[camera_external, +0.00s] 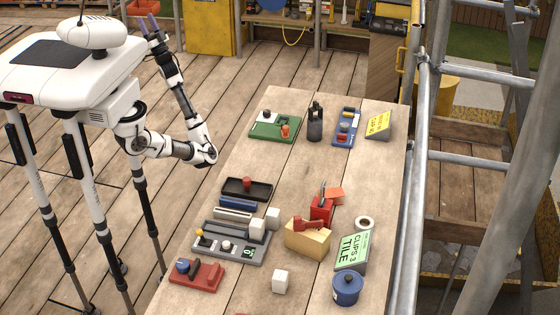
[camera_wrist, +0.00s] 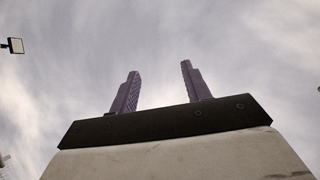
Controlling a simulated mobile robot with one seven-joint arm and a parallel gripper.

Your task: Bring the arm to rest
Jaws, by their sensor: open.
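My gripper (camera_external: 148,25) is raised high at the upper left in the external view, beside my white body and clear of the table. Its two purple fingers point up. In the wrist view my gripper (camera_wrist: 160,88) is open, with a wide empty gap between the fingers and only cloudy sky behind. My arm is folded up, with its elbow low near the left edge of the wooden table (camera_external: 215,185).
The table holds a grey device (camera_external: 230,243), a red block tool (camera_external: 195,275), a tan box (camera_external: 307,240), a blue pot (camera_external: 345,288), a green tray (camera_external: 275,127) and a black bottle (camera_external: 315,122). Scaffold poles (camera_external: 480,75) stand at the right. The plank floor behind is open.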

